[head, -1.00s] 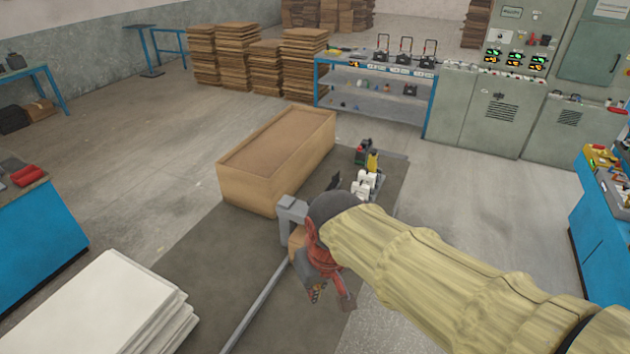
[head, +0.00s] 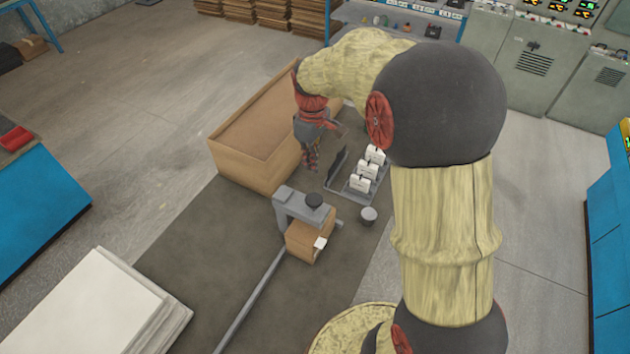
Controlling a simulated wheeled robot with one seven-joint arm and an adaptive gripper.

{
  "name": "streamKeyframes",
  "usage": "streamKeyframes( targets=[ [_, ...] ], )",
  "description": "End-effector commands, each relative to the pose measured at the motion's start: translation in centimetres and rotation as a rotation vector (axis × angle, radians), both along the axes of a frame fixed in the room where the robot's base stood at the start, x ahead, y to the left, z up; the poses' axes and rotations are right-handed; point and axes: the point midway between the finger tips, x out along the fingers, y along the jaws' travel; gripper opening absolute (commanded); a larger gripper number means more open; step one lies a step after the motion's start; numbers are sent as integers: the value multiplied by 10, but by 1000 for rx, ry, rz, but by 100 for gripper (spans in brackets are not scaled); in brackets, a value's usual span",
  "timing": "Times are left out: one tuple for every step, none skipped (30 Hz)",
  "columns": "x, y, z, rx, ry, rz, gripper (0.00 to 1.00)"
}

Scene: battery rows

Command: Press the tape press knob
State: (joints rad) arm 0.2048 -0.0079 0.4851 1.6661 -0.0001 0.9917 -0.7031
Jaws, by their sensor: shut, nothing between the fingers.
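The tape press is a grey bracket (head: 292,208) with a dark round knob (head: 314,200) on top. A small brown carton (head: 300,243) sits under its arm, with a white tab on the near right edge. My gripper (head: 311,166) is shut and empty, pointing down. In the picture it is just above the press, beside the right side of the large cardboard box, and it is apart from the knob. The knob is in clear view, and my arm does not cover it.
A large open-topped cardboard box (head: 231,162) stands left of my gripper. A grey rack (head: 347,188) with several white blocks and a small grey cup (head: 368,217) are to the right. A rail (head: 252,306) runs toward the front; white sheets (head: 98,310) are stacked at front left.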

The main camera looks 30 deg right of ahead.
Motion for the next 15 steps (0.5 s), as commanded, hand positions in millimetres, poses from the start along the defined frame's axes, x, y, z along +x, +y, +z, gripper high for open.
streamKeyframes(
  targets=[
    [-1, 0, 0, 1, 3, 23, 0],
    [-1, 1, 0, 1, 4, 37, 0],
    [-2, 1, 0, 1, 5, 52, 0],
    [-2, 1, 0, 1, 5, 63, 0],
    [-2, 1, 0, 1, 5, 71, 0],
    [-2, 1, 0, 1, 6, 79, 0],
    [-2, 1, 0, 1, 6, 84, 0],
    [-2, 1, 0, 1, 6, 87, 0],
    [-2, 1, 0, 1, 6, 90, 0],
    [-2, 1, 0, 1, 6, 90, 0],
    [-2, 1, 0, 1, 6, 90, 0],
    [-2, 1, 0, 1, 6, 90, 0],
    [-2, 1, 0, 1, 6, 89, 0],
    [-2, 1, 0, 1, 6, 89, 0],
    [-2, 1, 0, 1, 6, 89, 0]
  ],
)
